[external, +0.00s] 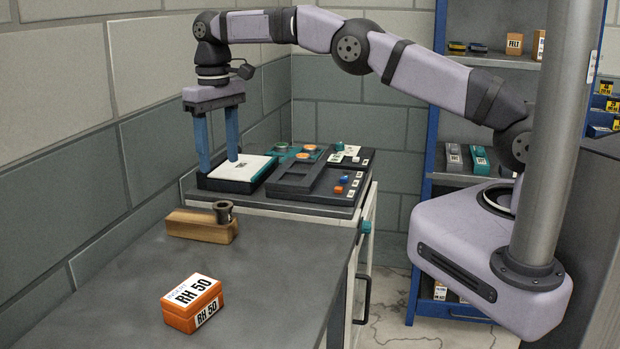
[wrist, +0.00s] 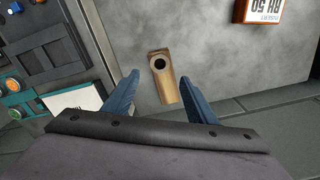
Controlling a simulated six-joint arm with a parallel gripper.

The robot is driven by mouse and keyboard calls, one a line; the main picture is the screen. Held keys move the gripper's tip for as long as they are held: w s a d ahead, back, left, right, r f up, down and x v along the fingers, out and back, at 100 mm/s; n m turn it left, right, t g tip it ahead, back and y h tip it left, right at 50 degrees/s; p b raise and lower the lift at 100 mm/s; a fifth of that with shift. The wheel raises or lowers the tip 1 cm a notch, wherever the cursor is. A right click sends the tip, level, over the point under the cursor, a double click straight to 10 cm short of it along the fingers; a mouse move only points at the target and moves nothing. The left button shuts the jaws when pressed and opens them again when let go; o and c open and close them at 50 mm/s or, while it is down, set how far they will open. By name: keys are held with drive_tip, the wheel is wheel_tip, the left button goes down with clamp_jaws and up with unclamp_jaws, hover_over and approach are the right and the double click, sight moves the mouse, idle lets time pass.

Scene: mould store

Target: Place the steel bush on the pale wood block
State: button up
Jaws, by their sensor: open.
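The pale wood block (external: 196,229) lies on the grey bench top near the wall. The steel bush (external: 223,211), a short dark grey ring-shaped part with a hole, stands upright on the block's right end. In the wrist view the bush (wrist: 159,65) sits on one end of the block (wrist: 168,92). My gripper (external: 217,168) is open and empty, its blue fingers pointing down. It is above and behind the block, over the white-topped tray area, apart from the bush. In the wrist view the bush shows beyond the spread fingers (wrist: 158,88).
An orange box labelled RH 50 (external: 193,303) stands on the bench front. A dark organiser (external: 300,184) with trays and small parts stands behind the bench. A steel post (external: 555,140) and blue shelving (external: 432,110) are at right. The bench right of the block is clear.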

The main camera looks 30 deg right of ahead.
drive_tip(key=s+d+r+m, duration=0.1)
drive_tip(key=s+d, duration=0.2)
drive_tip(key=d, duration=0.7)
drive_tip(key=s+d+r+m, duration=0.15)
drive_tip(key=s+d, duration=0.25)
drive_tip(key=d, duration=0.6)
drive_tip(key=s+d+f, duration=0.2)
drive_tip(key=s+d, duration=0.1)
drive_tip(key=s, duration=0.3)
drive_tip(key=s+d+f+m, duration=0.1)
drive_tip(key=s+d+f, duration=0.1)
drive_tip(key=s+d, duration=0.2)
drive_tip(key=s+d+f+m, duration=0.1)
drive_tip(key=s+d, duration=0.3)
drive_tip(key=s, duration=0.6)
drive_tip(key=shift+f, duration=0.9)
